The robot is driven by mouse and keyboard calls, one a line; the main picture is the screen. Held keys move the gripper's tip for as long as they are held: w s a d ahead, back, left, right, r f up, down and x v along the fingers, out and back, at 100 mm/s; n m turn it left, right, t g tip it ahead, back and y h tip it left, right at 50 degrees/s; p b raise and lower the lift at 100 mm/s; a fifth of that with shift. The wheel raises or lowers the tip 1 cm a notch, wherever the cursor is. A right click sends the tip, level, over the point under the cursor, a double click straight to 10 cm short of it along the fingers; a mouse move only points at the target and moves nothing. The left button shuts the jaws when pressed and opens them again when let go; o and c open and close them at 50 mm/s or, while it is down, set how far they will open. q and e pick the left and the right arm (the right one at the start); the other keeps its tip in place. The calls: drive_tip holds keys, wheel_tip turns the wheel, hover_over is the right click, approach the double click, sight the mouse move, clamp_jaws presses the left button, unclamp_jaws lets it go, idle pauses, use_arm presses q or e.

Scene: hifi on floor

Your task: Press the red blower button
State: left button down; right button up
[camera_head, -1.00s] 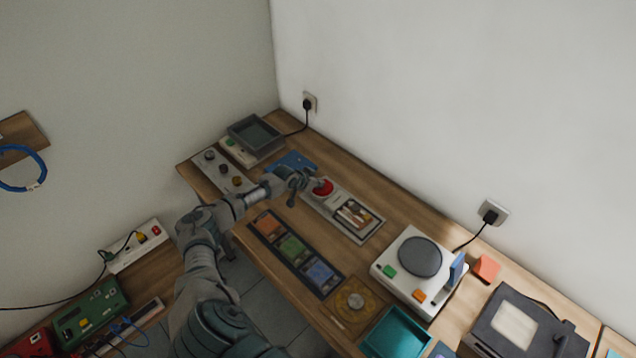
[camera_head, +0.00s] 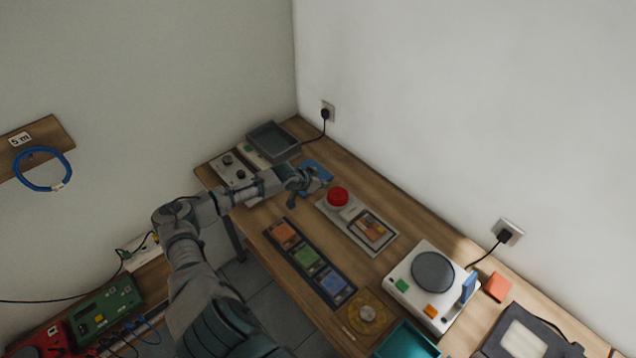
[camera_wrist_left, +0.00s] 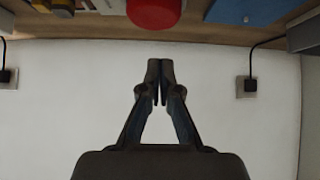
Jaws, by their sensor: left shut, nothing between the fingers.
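The red blower button (camera_head: 338,196) is a round red dome on a pale panel (camera_head: 327,209) on the wooden bench. It also shows at the top edge of the left wrist view (camera_wrist_left: 155,12), partly cut off. My left gripper (camera_head: 318,184) is to the left of the button in the head view, close but apart from it, over the blue mat (camera_head: 318,174). In the left wrist view its fingers (camera_wrist_left: 160,68) are together with nothing between them. My right gripper is not in view.
A grey tray (camera_head: 274,142) and a knob panel (camera_head: 233,172) stand behind and left of my gripper. A card strip (camera_head: 308,257) lies in front. A white turntable-like device (camera_head: 432,285) stands to the right. Plugs and cords are on the wall.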

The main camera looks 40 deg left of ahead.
use_arm(q)
drive_tip(key=shift+s+d+r, duration=0.2)
drive_tip(key=shift+s+r, duration=0.1)
drive_tip(key=shift+r, duration=0.15)
drive_tip(key=shift+s+d+r, duration=0.2)
drive_tip(key=shift+s+r, duration=0.1)
drive_tip(key=shift+r, duration=0.15)
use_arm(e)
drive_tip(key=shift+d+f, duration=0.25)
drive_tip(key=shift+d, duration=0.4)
